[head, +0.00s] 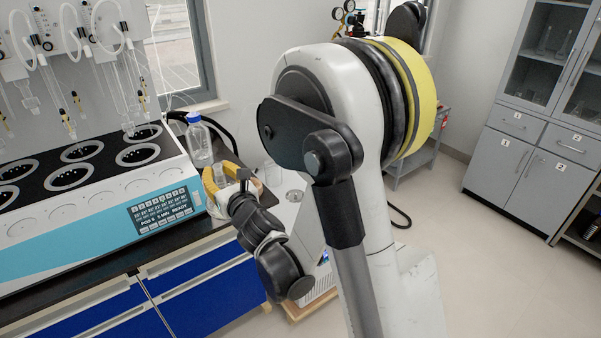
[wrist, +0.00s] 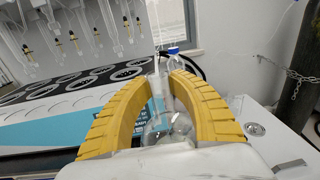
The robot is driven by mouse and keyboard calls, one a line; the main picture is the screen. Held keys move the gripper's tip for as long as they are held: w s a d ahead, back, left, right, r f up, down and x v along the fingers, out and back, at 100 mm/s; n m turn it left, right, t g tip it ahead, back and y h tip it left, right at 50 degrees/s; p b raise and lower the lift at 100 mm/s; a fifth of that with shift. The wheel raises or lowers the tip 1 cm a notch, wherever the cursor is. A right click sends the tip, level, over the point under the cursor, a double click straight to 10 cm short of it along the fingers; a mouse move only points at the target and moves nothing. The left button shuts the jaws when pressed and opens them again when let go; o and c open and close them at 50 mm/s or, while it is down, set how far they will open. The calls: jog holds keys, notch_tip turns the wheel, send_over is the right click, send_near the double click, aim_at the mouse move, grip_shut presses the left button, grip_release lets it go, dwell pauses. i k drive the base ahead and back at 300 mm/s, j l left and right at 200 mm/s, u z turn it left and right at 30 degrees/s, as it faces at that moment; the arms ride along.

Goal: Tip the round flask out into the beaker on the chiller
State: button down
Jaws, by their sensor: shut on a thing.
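My gripper (wrist: 162,82) has yellow curved fingers, shut on the neck of the clear round flask (wrist: 160,122). The flask's neck points up between the fingertips and its bulb shows below, between the fingers. In the head view my gripper (head: 222,178) is beside the heater's right end, partly hidden by my arm. A clear beaker (head: 271,172) stands on the white chiller (head: 285,205), just right of my gripper. In the wrist view, the chiller's top (wrist: 270,140) lies right of the fingers; the beaker is hard to make out there. Any liquid in the flask cannot be told.
The multi-position heater (head: 90,185), with several round wells, fills the left bench. Glass tubes hang above it. A blue-capped bottle (head: 199,143) stands behind my gripper. Grey cabinets (head: 540,140) stand at the far right, with open floor before them.

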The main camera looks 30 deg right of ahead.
aim_at(273, 175)
jog(key=z, duration=0.6)
jog(key=i+l+u, duration=0.1)
jog(key=i+l, duration=0.15)
jog(key=l, duration=0.25)
jog(key=i+l+u, duration=0.1)
jog(key=i+l, duration=0.15)
jog(key=l, duration=0.3)
jog(key=i+l+u, duration=0.1)
jog(key=l, duration=0.45)
jog(key=i+l+u, duration=0.1)
jog(key=i+l, duration=0.2)
jog(key=l, duration=0.3)
jog(key=i+l, duration=0.15)
jog(key=l, duration=0.4)
jog(key=i+l+u, duration=0.15)
jog(key=l, duration=0.45)
jog(key=i+l+u, duration=0.1)
jog(key=l, duration=0.5)
jog(key=i+l+u, duration=0.1)
jog(key=l, duration=0.5)
jog(key=i+j, duration=0.15)
jog(key=j, duration=0.2)
jog(key=i+j, duration=0.15)
jog(key=j, duration=0.15)
jog(key=k+j, duration=0.1)
jog(key=j, duration=0.4)
